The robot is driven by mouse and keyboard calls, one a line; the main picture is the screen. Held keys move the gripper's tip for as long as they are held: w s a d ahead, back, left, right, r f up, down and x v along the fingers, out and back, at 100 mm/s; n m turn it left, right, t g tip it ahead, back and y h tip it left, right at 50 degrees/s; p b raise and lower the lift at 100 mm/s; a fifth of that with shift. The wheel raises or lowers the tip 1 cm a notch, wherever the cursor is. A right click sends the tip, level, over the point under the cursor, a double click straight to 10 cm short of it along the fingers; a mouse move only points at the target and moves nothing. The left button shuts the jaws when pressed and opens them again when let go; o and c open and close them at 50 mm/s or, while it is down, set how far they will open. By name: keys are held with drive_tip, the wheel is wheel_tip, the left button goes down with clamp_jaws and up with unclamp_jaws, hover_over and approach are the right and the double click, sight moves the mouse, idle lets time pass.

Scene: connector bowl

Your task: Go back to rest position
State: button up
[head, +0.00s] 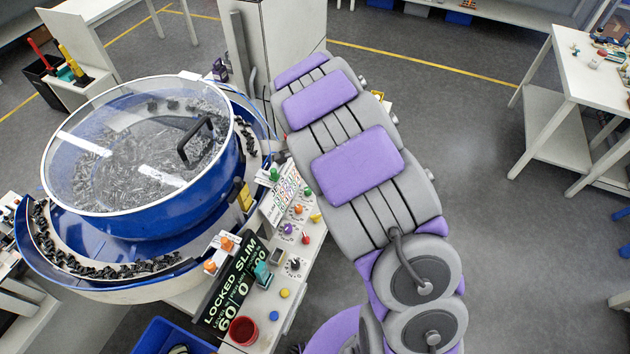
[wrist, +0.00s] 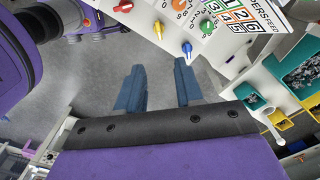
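My gripper (wrist: 160,82) shows in the wrist view with its two blue fingers apart. Nothing is between them, and grey floor shows through the gap. The fingers point toward the control panel (wrist: 205,50), which has yellow, blue, green, orange and red knobs, and appear apart from it. In the head view my purple and grey arm stretches up the middle, right of the connector bowl; my gripper cannot be made out there. The blue connector bowl (head: 190,212) has a clear lid (head: 115,130) with a black handle, and many small parts inside.
A dark display (head: 232,290) reads "LOCKED SLIM" beside the panel's knobs and a red cup (head: 243,330). A blue bin (head: 165,335) stands below. A white table (head: 575,80) stands at right. The grey floor (head: 480,130) between arm and table is clear.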

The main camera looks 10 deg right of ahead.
idle(0.3)
drive_tip(key=s+d+r+n+b, duration=0.2)
drive_tip(key=s+r+n+b, duration=0.15)
drive_tip(key=s+r, duration=0.35)
drive_tip(key=s+r+n+g+b, duration=0.1)
drive_tip(key=s+r+n+b, duration=0.2)
drive_tip(key=s+n, duration=1)
drive_tip(key=s+a+b, duration=0.1)
drive_tip(key=s+b, duration=0.1)
drive_tip(key=s, duration=1.3)
drive_tip(key=shift+g+b, duration=0.3)
drive_tip(key=shift+g, duration=0.1)
drive_tip(key=shift+a, duration=0.1)
